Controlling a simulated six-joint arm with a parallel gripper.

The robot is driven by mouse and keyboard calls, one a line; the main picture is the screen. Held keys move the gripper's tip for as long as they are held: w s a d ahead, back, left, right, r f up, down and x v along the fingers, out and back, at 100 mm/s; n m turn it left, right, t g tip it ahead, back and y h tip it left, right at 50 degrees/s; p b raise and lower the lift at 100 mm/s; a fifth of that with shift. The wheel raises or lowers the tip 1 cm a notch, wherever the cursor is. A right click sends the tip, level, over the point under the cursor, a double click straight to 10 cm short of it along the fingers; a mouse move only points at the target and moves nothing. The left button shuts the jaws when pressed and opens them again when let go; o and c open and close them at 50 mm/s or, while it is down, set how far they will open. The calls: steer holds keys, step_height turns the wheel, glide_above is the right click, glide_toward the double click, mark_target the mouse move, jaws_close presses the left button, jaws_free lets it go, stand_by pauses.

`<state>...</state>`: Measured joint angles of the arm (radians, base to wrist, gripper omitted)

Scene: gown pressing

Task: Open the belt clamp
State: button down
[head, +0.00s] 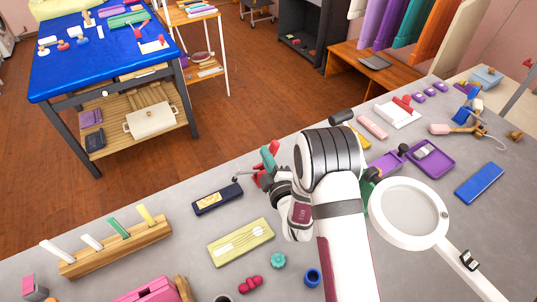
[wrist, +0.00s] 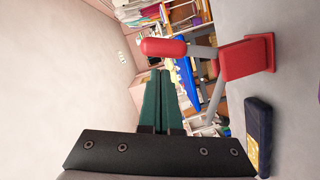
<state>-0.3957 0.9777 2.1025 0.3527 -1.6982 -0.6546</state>
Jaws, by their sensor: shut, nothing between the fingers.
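The belt clamp has a red base (wrist: 247,58), a grey metal arm and a red rounded handle (wrist: 163,48) in the wrist view. The handle stands out from the base, just beyond my fingertips. In the head view a bit of its red (head: 274,146) shows beside my gripper (head: 268,158), and my wrist hides much of the rest. My gripper's green fingers (wrist: 160,76) are shut together with nothing between them. I cannot tell whether they touch the handle.
A dark blue case (head: 217,199) lies left of the clamp; it also shows in the wrist view (wrist: 259,135). An olive tray (head: 241,242) and a wooden rack (head: 116,246) are nearer. A white ring magnifier (head: 410,212) stands right of my arm. A blue-topped table (head: 105,52) is beyond.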

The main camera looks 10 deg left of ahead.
mark_target(274, 151)
steer(key=shift+w+d+f, duration=0.15)
steer(key=shift+w+d, duration=0.15)
steer(key=shift+w+d+m, duration=0.3)
steer(key=shift+m, duration=0.3)
steer(key=shift+w+d+f+m+g, duration=0.15)
steer(key=shift+w+d+m+g, duration=0.35)
steer(key=shift+m, duration=0.3)
steer(key=w+d+m, duration=0.1)
steer(key=f+m, duration=0.1)
steer(key=shift+w+d+f+m+g+y, duration=0.15)
steer(key=shift+w+d+m+g+y, duration=0.15)
steer(key=shift+w+d+g, duration=0.1)
steer(key=shift+f, duration=0.1)
